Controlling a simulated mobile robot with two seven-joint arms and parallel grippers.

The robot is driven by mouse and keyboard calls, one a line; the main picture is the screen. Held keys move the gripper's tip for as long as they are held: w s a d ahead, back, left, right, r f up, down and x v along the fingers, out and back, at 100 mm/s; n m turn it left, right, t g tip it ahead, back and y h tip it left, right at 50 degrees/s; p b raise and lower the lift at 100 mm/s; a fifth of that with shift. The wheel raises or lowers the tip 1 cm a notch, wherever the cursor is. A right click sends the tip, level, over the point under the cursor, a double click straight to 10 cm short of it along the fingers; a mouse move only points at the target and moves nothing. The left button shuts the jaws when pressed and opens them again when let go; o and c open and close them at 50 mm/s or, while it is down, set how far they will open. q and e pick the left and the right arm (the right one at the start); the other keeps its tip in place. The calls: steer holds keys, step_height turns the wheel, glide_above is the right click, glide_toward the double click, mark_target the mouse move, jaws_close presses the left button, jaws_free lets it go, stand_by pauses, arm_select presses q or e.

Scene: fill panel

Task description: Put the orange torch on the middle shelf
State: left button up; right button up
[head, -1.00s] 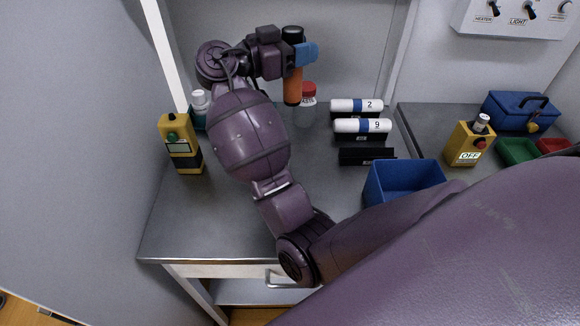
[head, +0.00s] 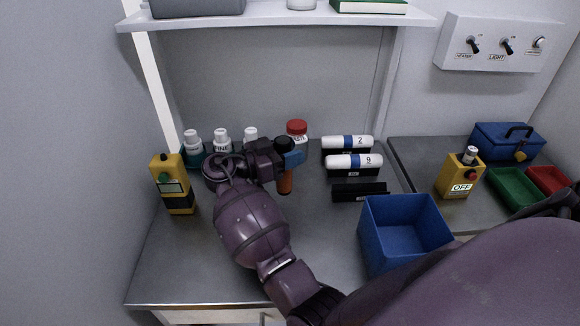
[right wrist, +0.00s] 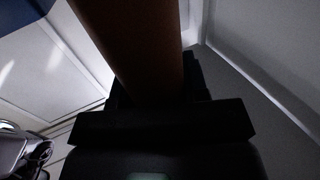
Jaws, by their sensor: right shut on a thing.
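My right gripper (head: 291,160) is shut on the orange torch (head: 285,184) in the head view. The torch is upright, black head up and orange body down. It is in front of the bottles, left of the white cylinders. I cannot tell whether its lower end is clear of the bench. In the right wrist view the torch body (right wrist: 135,45) fills the upper middle, between the dark fingers. A white shelf (head: 290,18) crosses the top of the head view, above the torch. I cannot tell which shelf level it is. My left gripper is out of view.
A grey box (head: 198,7), a white container and a green book (head: 368,6) stand on the shelf. Below are several bottles, a red-lidded jar (head: 297,135), white cylinders (head: 353,162) on black holders, a yellow device (head: 172,185) and a blue bin (head: 405,232).

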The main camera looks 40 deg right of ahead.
steer(key=shift+f, duration=2.2)
steer(key=shift+f, duration=0.15)
steer(key=o, duration=1.1)
steer(key=shift+o, duration=0.2)
